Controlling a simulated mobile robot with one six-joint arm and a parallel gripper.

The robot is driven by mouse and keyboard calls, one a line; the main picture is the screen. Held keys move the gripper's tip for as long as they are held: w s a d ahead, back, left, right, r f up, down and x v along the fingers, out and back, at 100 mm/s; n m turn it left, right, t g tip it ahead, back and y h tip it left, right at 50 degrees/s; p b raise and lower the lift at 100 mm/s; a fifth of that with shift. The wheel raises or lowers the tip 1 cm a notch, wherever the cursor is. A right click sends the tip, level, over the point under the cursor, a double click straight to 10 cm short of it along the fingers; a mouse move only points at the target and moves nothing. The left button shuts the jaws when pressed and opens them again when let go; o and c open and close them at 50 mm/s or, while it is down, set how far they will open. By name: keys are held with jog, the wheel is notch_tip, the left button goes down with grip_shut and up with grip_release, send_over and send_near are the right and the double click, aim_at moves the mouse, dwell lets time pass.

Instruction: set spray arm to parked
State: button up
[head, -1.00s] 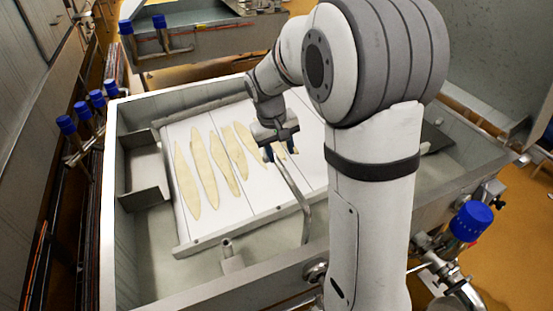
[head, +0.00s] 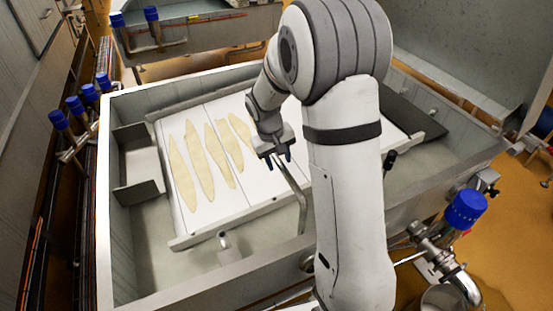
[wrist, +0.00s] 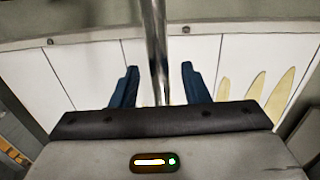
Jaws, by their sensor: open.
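The spray arm (head: 297,188), a thin bent metal tube, rises from the front of the steel basin and leans up and back over the white board. It also shows in the wrist view as a shiny upright tube (wrist: 155,40). My gripper (head: 279,162) is at the upper end of the tube in the head view. In the wrist view my gripper (wrist: 159,78) is open, with one blue finger on each side of the tube and gaps between. The tube's lower end is partly near my arm, and its tip is hidden by my gripper.
The steel basin (head: 108,200) holds a white board (head: 240,195) with several pale, pointed strips (head: 197,160). A dark plate (head: 408,112) lies on the right. Blue-capped valves (head: 466,209) stand right and left. A short pipe stub (head: 224,240) stands in front.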

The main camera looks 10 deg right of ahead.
grip_shut()
dwell(0.3)
jog(key=shift+a, duration=0.25)
jog(key=s+d+m+g+b, duration=0.2)
jog(key=d+m, duration=0.7)
jog(key=d, duration=0.3)
jog(key=s+d+m+y+b, duration=0.1)
jog(key=s+d+m, duration=0.6)
jog(key=s+m, duration=0.2)
jog(key=shift+s+g+y, duration=0.3)
jog(key=shift+y, duration=0.1)
jog(key=shift+s, duration=0.1)
